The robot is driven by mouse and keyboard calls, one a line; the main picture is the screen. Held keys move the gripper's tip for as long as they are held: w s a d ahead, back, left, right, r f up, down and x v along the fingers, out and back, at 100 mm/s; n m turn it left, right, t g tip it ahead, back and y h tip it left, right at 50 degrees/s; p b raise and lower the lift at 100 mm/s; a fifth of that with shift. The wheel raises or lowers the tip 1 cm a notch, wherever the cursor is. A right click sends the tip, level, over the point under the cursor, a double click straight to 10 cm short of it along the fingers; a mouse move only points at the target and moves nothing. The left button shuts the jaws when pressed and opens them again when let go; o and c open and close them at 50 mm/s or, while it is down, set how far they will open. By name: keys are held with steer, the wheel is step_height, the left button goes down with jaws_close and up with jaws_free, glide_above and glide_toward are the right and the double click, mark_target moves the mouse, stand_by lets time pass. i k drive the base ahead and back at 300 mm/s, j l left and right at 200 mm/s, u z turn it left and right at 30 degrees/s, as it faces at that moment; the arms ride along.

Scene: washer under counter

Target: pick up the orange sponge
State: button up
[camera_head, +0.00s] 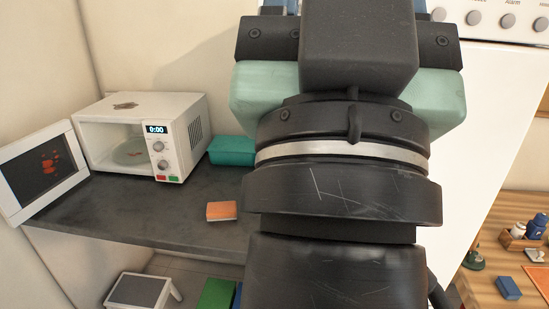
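The orange sponge (221,211) lies flat on the dark grey counter, near its front edge. It has an orange top and a paler side. My arm with my gripper (350,45) fills the middle and right of the view, to the right of the sponge and apart from it. The fingertips are hidden or out of the picture, so I cannot see whether the gripper is open or shut.
An open white microwave (196,130) stands behind the sponge, its door (20,150) swung left. A teal box (228,151) sits beside it, partly behind my arm. Bare counter (130,205) lies left of the sponge. A stool (140,290) and green box (215,294) are below.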

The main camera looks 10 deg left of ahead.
mark_target(225, 210)
steer(key=i+j+z, duration=0.1)
steer(key=j, duration=0.25)
steer(key=i+j, duration=0.25)
steer(key=i+j+z, duration=0.15)
steer(key=j, duration=0.25)
steer(key=i+j+z, duration=0.1)
steer(key=j, duration=0.25)
steer(key=i+j+z, duration=0.1)
steer(key=j, duration=0.3)
steer(key=i+j, duration=0.25)
steer(key=i+j+z, duration=0.15)
steer(key=j, duration=0.35)
